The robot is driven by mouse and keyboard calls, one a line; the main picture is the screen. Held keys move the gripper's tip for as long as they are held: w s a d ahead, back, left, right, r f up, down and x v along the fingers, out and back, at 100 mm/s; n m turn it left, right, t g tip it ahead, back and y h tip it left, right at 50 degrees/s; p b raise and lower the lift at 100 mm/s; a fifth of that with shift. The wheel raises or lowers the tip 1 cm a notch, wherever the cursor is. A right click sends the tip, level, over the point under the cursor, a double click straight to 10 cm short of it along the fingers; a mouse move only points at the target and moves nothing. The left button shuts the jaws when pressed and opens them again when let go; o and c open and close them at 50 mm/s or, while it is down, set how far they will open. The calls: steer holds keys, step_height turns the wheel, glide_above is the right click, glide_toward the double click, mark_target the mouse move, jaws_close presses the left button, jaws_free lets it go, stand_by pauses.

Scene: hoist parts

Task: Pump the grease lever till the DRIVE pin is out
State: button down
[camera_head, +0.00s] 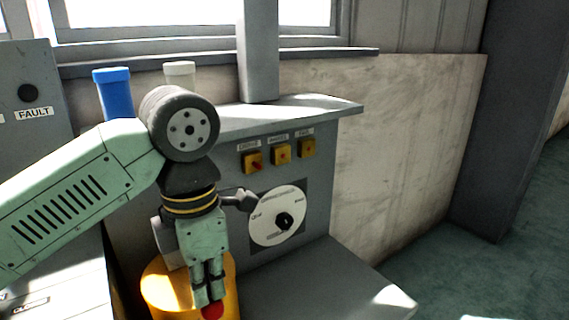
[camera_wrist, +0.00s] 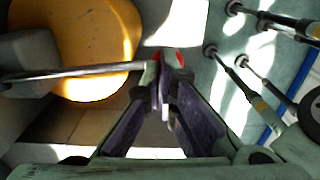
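The grease lever shows in the wrist view as a thin metal bar (camera_wrist: 75,73) running from the left edge to a red tip (camera_wrist: 180,60) at my fingertips. In the head view the red tip (camera_head: 212,311) is at the bottom edge, just under my gripper (camera_head: 208,290). My gripper points down, and in the wrist view its fingers (camera_wrist: 167,75) converge closely on the lever's red end and appear shut on it. The lever lies in front of a yellow drum (camera_head: 160,290), also in the wrist view (camera_wrist: 100,30). I cannot identify the DRIVE pin.
A grey panel behind carries several yellow switches (camera_head: 281,154) under small labels and a white dial (camera_head: 268,231) with a black knob. A blue canister (camera_head: 113,95) and a pale one (camera_head: 180,72) stand behind.

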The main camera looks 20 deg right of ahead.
step_height(320, 180, up, 9)
steer(key=p, duration=0.6)
steer(key=shift+s+d+f, duration=0.15)
steer(key=shift+s, duration=0.3)
step_height(320, 180, up, 6)
steer(key=p, duration=0.5)
steer(key=shift+f, duration=0.1)
stand_by(0.4)
